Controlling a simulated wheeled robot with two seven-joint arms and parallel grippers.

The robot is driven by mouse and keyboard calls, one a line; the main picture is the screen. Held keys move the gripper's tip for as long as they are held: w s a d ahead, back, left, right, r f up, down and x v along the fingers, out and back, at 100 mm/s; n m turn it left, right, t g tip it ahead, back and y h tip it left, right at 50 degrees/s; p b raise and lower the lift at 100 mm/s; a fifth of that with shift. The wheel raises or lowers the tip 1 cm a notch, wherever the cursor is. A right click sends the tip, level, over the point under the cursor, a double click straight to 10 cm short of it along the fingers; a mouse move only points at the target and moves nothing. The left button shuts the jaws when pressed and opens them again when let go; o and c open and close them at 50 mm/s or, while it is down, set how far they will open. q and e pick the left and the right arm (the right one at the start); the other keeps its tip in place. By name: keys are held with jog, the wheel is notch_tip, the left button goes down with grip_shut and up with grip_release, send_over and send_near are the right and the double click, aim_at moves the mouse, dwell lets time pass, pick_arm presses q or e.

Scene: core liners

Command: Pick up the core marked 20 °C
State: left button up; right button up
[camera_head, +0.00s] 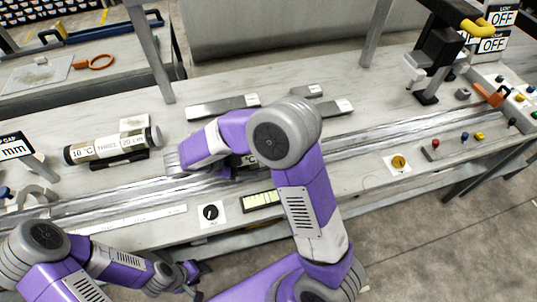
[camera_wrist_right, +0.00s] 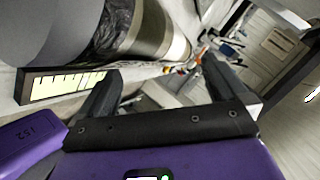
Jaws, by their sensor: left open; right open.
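My left gripper (camera_head: 195,270) is open and empty, low at the left, in front of the bench edge.
A metal trough (camera_head: 385,132) runs along the bench. Flat grey bars (camera_head: 222,107) lie behind it. A lit display (camera_head: 262,199) and a black knob (camera_head: 210,212) sit along the front. A black stand (camera_head: 432,65) and switches are at the right.

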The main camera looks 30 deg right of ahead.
jog(key=b+x, duration=0.2)
jog(key=x, duration=0.3)
jog(key=shift+s+f, duration=0.2)
jog(key=shift+r, duration=0.1)
jog(key=shift+c, duration=0.8)
grip_shut()
jog(key=shift+w+r, duration=0.1)
